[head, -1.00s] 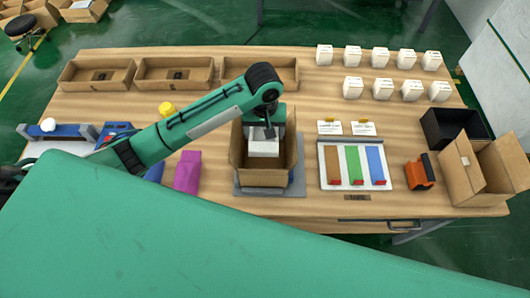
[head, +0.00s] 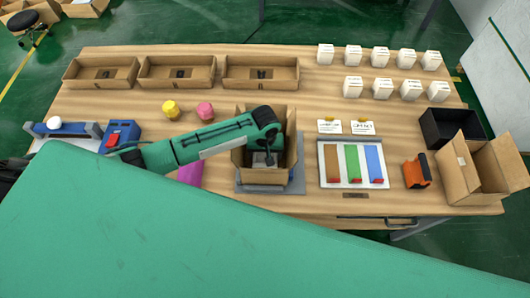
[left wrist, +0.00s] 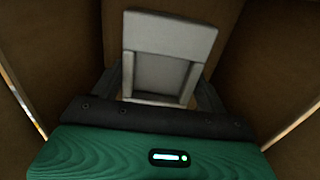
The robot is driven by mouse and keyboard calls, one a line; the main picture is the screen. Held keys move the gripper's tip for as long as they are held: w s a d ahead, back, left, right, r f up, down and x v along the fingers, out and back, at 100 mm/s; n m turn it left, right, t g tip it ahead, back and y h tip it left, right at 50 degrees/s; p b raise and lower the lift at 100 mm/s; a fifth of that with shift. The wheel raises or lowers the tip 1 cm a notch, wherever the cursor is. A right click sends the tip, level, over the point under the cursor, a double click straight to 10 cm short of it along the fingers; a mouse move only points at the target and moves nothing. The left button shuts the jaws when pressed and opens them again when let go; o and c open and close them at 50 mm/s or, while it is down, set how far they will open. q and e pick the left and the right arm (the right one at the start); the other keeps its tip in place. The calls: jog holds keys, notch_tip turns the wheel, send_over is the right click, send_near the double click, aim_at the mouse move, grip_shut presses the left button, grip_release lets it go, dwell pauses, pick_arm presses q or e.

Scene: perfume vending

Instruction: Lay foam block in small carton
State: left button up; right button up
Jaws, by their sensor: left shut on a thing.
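The small open carton (head: 291,150) stands upright on a grey mat (head: 255,189) near the middle of the table's front. My left gripper (left wrist: 160,88) reaches down inside the carton and is shut on the pale grey foam block (left wrist: 168,36). The block has a recessed face and sits between the two fingers. Brown carton walls surround block and gripper in the left wrist view. My right gripper is not in view.
Three shallow cardboard trays (head: 262,85) line the back left. A panel with coloured strips (head: 352,178), an orange tool (head: 416,172) and an open box (head: 457,178) lie right.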

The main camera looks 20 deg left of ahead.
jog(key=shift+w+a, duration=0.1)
pick_arm(q)
jog(key=o, duration=0.9)
jog(key=shift+f, duration=0.1)
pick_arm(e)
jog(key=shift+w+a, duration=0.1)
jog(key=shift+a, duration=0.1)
pick_arm(q)
jog(key=shift+o, duration=0.2)
notch_tip(320, 180, up, 12)
jog(key=b, duration=0.2)
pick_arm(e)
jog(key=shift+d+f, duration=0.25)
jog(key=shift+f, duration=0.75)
